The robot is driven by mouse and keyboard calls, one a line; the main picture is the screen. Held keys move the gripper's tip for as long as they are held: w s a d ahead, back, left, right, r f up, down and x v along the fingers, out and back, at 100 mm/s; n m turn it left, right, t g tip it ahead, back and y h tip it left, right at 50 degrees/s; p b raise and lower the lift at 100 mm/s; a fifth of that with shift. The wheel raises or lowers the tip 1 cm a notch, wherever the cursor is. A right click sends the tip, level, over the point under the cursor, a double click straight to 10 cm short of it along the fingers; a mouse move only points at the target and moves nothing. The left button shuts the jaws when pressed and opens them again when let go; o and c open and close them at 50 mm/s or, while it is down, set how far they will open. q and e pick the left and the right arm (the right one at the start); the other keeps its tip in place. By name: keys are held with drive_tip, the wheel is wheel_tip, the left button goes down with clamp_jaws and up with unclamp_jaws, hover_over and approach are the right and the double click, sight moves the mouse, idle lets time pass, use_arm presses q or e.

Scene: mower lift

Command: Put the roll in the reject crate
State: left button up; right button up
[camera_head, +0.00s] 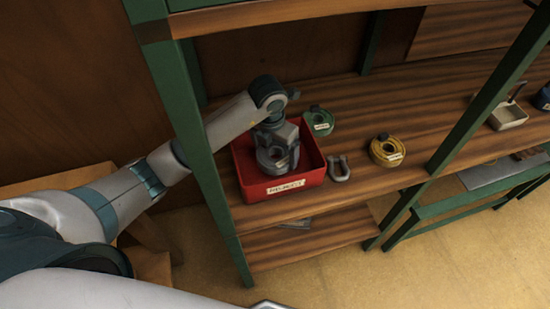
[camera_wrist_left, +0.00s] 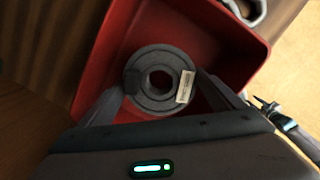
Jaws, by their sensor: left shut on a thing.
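The grey roll (camera_wrist_left: 146,65) with a pale label shows in the left wrist view between the two fingers of my left gripper (camera_wrist_left: 163,84). In the head view the grey roll (camera_head: 266,163) is at the red reject crate (camera_head: 286,188), within its outline. My left gripper (camera_head: 280,155) reaches down there from above and is shut on the roll. The red crate (camera_wrist_left: 105,50) lies beneath the roll in the wrist view. I cannot tell whether the roll touches the crate floor. Only an unclear part of what may be my right gripper shows.
On the wooden shelf (camera_head: 355,105), a green roll (camera_head: 319,122) stands behind the crate's right side. A metal shackle (camera_head: 339,170) lies right of the crate, with a yellow roll (camera_head: 386,151) beyond. A green post (camera_head: 190,130) stands left of the crate. A pale tray (camera_head: 508,116) is farther right.

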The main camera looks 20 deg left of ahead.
use_arm(q)
drive_tip(key=shift+f+p, duration=0.6)
drive_tip(key=shift+f, duration=1.2)
drive_tip(key=shift+f, duration=0.1)
drive_tip(key=o, duration=1.2)
